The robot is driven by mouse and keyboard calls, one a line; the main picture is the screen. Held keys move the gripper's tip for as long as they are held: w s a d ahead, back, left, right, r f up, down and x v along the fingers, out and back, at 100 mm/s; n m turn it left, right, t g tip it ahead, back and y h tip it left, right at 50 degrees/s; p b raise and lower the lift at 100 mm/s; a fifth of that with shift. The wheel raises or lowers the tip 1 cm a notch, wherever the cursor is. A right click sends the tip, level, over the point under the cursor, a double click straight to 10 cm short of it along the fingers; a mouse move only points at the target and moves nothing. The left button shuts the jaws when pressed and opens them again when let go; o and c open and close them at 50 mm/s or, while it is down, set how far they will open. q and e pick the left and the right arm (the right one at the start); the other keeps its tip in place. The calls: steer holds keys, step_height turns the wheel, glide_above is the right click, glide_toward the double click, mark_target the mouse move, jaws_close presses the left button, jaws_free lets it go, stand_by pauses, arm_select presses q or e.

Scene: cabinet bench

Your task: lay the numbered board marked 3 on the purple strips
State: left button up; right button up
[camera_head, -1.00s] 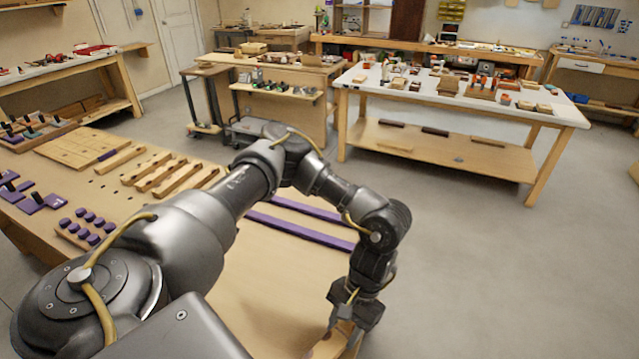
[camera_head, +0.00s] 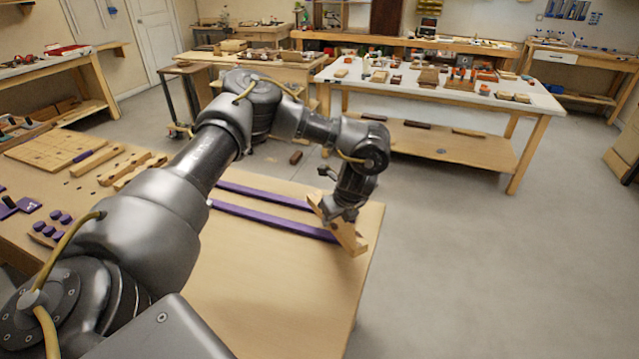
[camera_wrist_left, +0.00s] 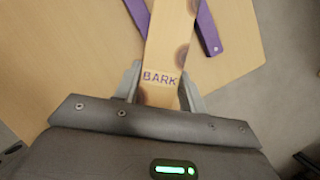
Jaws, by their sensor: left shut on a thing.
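My left gripper (camera_head: 343,212) is shut on a pale wooden board (camera_head: 350,238) near the right end of the bench. In the left wrist view the board (camera_wrist_left: 168,45) runs away between the two fingers (camera_wrist_left: 158,92). It has dark round patches on its edges and the word BARK on its face; no number 3 shows. Two purple strips, a far one (camera_head: 262,195) and a near one (camera_head: 270,219), lie on the bench, their right ends by the board. Purple pieces also show on both sides of the board in the left wrist view (camera_wrist_left: 208,30). Whether the board touches them, I cannot tell. My right gripper is out of view.
The bench top (camera_head: 300,275) is clear in front of the strips. Wooden blocks (camera_head: 130,168), a pale flat panel (camera_head: 60,150) and purple pegs (camera_head: 58,220) stand on its left. A white-topped table (camera_head: 430,85) stands beyond, across open floor.

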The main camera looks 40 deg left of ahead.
mark_target(320, 193)
arm_select(q)
steer(key=w+a+r+m+t, duration=0.1)
steer(key=a+m, duration=0.1)
steer(key=m, duration=0.1)
steer(key=w+a+r+m+h, duration=0.1)
steer(key=a+r+m, duration=0.1)
steer(key=a+m, duration=0.1)
steer(key=w+a+r+m+t+h, duration=0.1)
steer(key=w+a+m, duration=0.1)
steer(key=a+m, duration=0.1)
steer(key=shift+a+r+t+b, duration=0.25)
steer(key=shift+t+b, duration=0.05)
steer(key=shift+w+a+r+m+h, duration=0.1)
steer(key=shift+a+r+m+h, duration=0.2)
steer(key=shift+a+m+h, duration=0.15)
steer(key=shift+f+b, duration=1.25)
steer(key=shift+f, duration=0.1)
